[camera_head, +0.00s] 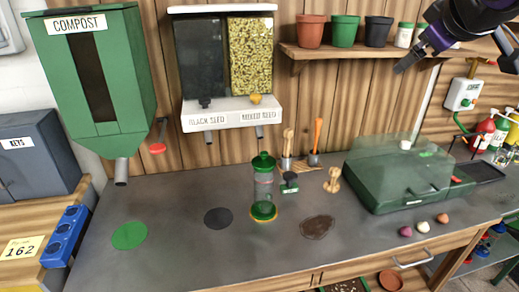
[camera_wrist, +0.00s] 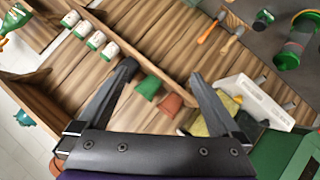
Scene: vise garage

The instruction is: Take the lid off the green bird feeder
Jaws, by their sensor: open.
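The green bird feeder (camera_head: 263,190) stands upright on the grey workbench, a clear tube with a green and yellow base. Its green lid (camera_head: 263,161) with a small knob sits on top. In the wrist view the feeder (camera_wrist: 297,45) is at the upper right, with its lid (camera_wrist: 287,59) toward the camera. My gripper (camera_wrist: 163,72) is open and empty, with both fingers apart in the wrist view. In the head view it is high at the upper right, in front of the shelf and well away from the feeder. Only part of it shows there.
A shelf (camera_head: 372,52) with pots runs along the wall near my gripper. The seed dispenser (camera_head: 228,113) hangs behind the feeder, and the compost hopper (camera_head: 90,75) is at left. A green box with a clear cover (camera_head: 400,170) stands right. Bench space left of the feeder is mostly clear.

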